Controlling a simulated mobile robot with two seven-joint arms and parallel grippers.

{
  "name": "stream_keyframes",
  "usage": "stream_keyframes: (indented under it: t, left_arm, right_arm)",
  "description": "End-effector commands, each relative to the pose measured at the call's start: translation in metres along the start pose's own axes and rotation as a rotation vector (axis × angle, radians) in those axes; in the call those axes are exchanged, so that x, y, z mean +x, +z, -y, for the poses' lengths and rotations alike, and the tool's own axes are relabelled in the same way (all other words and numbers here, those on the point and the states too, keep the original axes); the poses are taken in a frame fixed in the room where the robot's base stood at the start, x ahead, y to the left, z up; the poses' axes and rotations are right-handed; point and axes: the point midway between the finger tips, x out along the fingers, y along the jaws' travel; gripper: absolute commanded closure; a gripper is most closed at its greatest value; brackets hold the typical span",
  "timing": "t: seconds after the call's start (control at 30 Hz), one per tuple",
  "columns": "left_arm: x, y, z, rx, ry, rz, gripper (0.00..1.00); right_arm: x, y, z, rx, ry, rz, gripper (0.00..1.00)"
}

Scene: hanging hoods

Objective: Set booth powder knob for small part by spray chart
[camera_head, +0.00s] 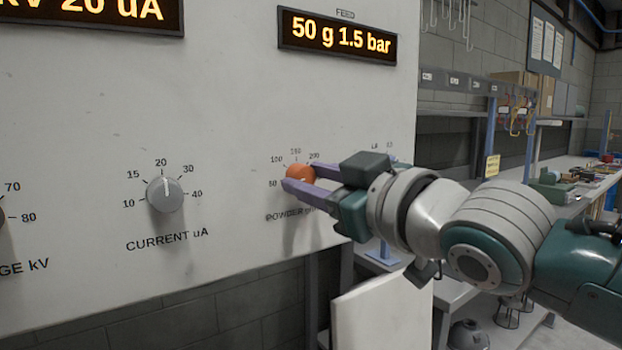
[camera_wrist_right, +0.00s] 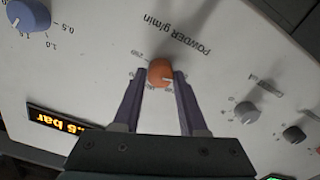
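The orange powder knob (camera_head: 300,174) sits on the pale booth panel, above the label "POWDER g/min" and inside a scale with 50, 100, 150 and 200 marks. My right gripper (camera_head: 301,176) reaches in from the right with one purple finger on each side of the knob. In the right wrist view the orange knob (camera_wrist_right: 160,72) lies between both fingertips, with no clear gap. The feed display (camera_head: 337,36) reads "50 g 1.5 bar". My left gripper is not in view.
The grey current knob (camera_head: 165,195) is left of the powder knob and points near 20. A display (camera_head: 90,14) at the top left reads "20 uA". Sheets on a board (camera_head: 546,42) hang at the back right, too small to read. A cluttered bench (camera_head: 575,185) stands at the right.

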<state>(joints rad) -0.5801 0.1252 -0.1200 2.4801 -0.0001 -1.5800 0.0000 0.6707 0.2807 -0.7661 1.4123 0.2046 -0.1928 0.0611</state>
Motion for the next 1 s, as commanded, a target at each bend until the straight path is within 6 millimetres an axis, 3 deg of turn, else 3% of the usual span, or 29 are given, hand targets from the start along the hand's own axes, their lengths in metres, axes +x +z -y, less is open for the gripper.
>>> stream_keyframes:
  t: [0.03, 0.23, 0.57, 0.77, 1.0]
  left_arm:
    - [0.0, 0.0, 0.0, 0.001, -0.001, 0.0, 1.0]
    - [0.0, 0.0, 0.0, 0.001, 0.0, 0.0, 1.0]
    - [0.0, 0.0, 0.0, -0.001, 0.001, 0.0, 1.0]
    - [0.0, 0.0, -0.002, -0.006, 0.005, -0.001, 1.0]
    - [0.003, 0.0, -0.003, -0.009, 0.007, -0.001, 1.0]
  right_arm:
    - [0.0, 0.0, 0.0, 0.0, 0.0, -0.001, 0.52]
    - [0.0, 0.0, 0.0, 0.001, 0.0, 0.0, 0.29]
    - [-0.004, 0.0, 0.0, 0.003, 0.0, 0.0, 0.29]
    - [-0.028, 0.001, 0.0, 0.001, -0.001, 0.001, 0.29]
    - [-0.07, 0.002, 0.0, 0.0, 0.0, 0.002, 0.29]
